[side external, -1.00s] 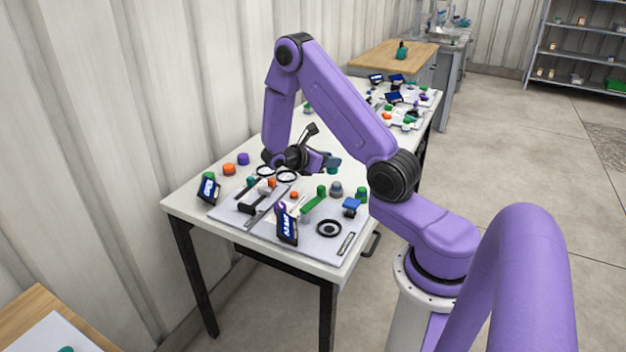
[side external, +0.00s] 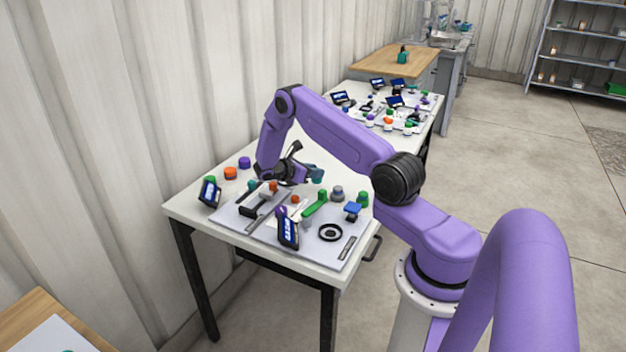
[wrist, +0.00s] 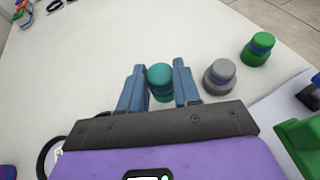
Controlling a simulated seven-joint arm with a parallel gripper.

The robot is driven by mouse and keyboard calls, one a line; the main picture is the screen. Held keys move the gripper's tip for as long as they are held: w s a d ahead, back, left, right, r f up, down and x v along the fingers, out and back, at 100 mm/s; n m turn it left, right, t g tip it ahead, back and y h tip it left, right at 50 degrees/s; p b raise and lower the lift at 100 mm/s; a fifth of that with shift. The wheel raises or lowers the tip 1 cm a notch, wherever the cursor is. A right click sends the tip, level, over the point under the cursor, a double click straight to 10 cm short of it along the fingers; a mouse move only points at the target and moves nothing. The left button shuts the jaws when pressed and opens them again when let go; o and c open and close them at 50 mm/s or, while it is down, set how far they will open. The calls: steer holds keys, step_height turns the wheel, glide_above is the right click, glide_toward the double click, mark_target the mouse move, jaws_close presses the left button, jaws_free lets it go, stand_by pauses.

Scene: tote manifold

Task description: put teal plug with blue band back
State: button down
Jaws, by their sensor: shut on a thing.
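The teal plug (wrist: 160,76) stands between the two blue fingers of my gripper (wrist: 160,88) in the wrist view. The fingers are shut on it. Its blue band is hard to make out there. In the side view the teal plug (side external: 317,175) shows at the tip of my gripper (side external: 311,174), low over the far side of the white table, behind the grey board (side external: 270,238). I cannot tell whether it touches the tabletop.
A grey plug (wrist: 220,76) stands just right of my gripper, and a green plug with a blue band (wrist: 258,48) farther right. The board carries a green bar (side external: 316,203), a black ring (side external: 330,232) and a tilted display (side external: 288,228). Orange (side external: 231,173) and purple (side external: 244,162) plugs stand left.

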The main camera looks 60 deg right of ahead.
steer(key=shift+f, duration=1.6)
steer(key=shift+f, duration=0.1)
steer(key=c, duration=0.8)
jaws_free()
